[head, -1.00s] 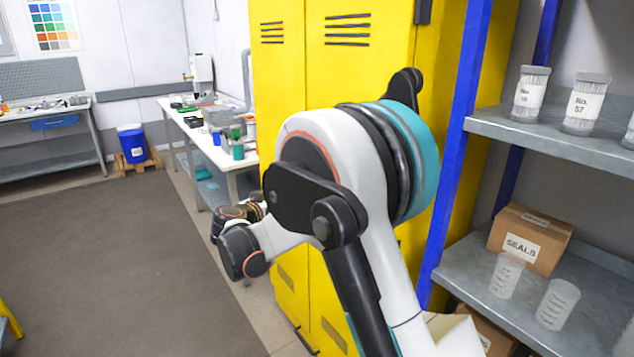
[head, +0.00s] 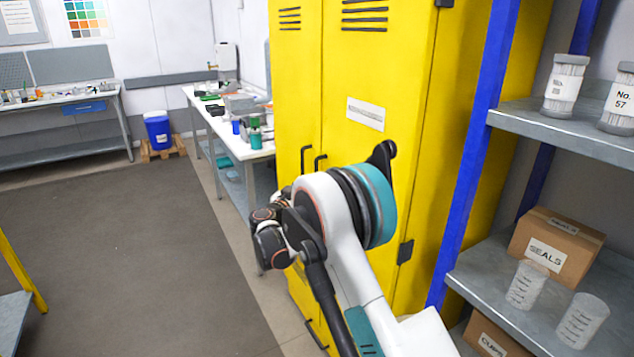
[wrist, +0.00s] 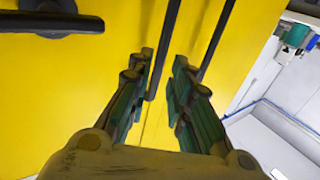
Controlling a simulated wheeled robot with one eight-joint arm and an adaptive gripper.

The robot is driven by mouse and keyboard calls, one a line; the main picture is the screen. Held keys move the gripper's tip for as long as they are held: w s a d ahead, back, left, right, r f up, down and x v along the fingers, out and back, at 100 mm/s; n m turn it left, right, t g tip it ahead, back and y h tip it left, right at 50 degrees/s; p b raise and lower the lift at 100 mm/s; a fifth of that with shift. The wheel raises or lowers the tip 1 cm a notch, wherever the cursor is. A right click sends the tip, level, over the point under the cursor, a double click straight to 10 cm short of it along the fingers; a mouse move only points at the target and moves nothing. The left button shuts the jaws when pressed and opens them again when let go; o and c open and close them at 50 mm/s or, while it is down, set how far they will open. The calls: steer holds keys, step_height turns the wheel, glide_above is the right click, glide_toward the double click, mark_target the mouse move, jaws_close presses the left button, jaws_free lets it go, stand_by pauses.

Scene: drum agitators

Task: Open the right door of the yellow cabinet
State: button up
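The yellow cabinet (head: 400,100) stands upright in the middle of the head view. Its right door (head: 365,75) and left door (head: 297,90) look shut, with a narrow seam between them. The right door's dark handle (head: 320,163) shows beside the seam, just above my arm. In the wrist view, which seems turned over, two dark bar handles run down the yellow doors. My gripper (wrist: 160,65) is open, with one bar, apparently the right door's handle (wrist: 167,40), between or just beyond its fingertips. Contact cannot be made out. The fingers are hidden in the head view.
A blue-posted shelf (head: 560,125) with jars, cups and a SEALS box (head: 555,250) stands close on the right. A white workbench (head: 225,140) stands left beyond the cabinet. The floor (head: 150,250) at left is clear. A dark bar (wrist: 50,20) crosses the wrist view's upper left.

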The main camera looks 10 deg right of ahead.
steer(key=b+x, duration=0.1)
steer(key=x, duration=0.5)
steer(key=shift+w+d, duration=0.2)
steer(key=shift+w, duration=0.05)
jaws_close()
